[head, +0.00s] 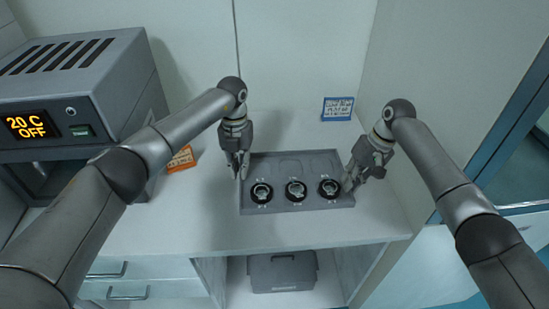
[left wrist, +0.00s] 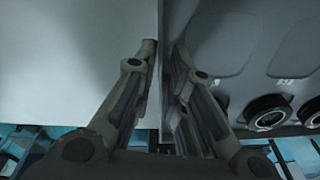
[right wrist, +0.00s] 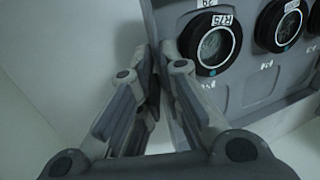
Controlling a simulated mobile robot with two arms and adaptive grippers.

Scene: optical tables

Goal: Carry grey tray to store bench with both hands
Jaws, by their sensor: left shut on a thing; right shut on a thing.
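The grey tray (head: 290,163) is on or just above the white bench top; I cannot tell if it touches. It holds several round black-rimmed pieces, three of them in the front row (head: 295,190). My left gripper (head: 239,172) is shut on the tray's left wall, and the left wrist view shows its fingers (left wrist: 162,55) either side of that wall. My right gripper (head: 352,180) is shut on the tray's right wall, seen between the fingers (right wrist: 157,60) in the right wrist view. The tray looks about level.
A grey oven-like device (head: 75,85) with a "20 C OFF" display stands at left. An orange label (head: 181,159) and a blue-edged label (head: 338,108) are near the tray. A grey case (head: 283,272) sits on the shelf below.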

